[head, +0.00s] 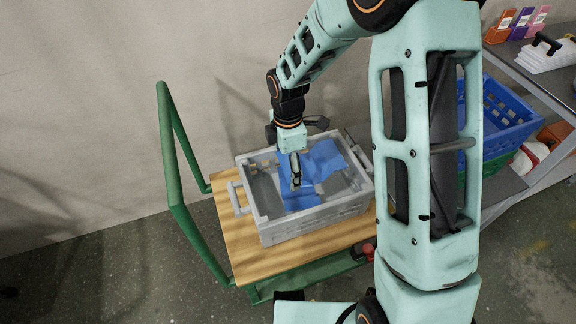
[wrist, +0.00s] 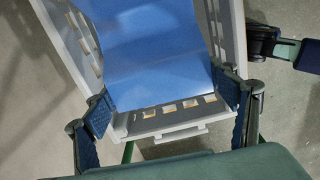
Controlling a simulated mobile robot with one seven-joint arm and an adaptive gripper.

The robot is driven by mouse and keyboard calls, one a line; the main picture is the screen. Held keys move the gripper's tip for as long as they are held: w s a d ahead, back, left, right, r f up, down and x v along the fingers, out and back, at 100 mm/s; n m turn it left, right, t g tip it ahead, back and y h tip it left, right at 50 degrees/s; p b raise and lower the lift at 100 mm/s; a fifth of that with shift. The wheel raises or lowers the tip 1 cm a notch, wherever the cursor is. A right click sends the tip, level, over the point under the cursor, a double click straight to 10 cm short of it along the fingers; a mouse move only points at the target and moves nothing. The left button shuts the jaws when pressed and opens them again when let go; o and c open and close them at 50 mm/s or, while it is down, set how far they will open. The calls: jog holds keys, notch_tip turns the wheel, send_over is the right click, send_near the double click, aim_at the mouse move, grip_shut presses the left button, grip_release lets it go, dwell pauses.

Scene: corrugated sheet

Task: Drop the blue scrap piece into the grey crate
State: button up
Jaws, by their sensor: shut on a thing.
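The grey crate (head: 315,227) stands on a wooden-topped trolley, its open top facing up. My gripper (head: 296,184) points down into the crate's opening. It is shut on the blue scrap piece (head: 325,158), which shows as a bent blue sheet on both sides of the fingers, within the crate's outline. In the wrist view, the blue scrap piece (wrist: 155,60) fills the space between my gripper's widely spaced fingers (wrist: 170,105), with the crate's slotted wall (wrist: 175,116) around it. I cannot tell whether the sheet touches the crate floor.
The trolley's wooden deck (head: 240,245) has a green push handle (head: 170,150) at the left. A blue basket (head: 505,125) and a shelf (head: 545,85) with small boxes stand at the right. A plain wall is behind. Grey floor lies open in front at the left.

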jog(key=shift+f+b, duration=1.2)
jog(key=shift+f, duration=0.65)
jog(key=o, duration=1.2)
jog(key=shift+o, duration=0.2)
jog(key=shift+r, duration=0.1)
notch_tip(320, 180, up, 12)
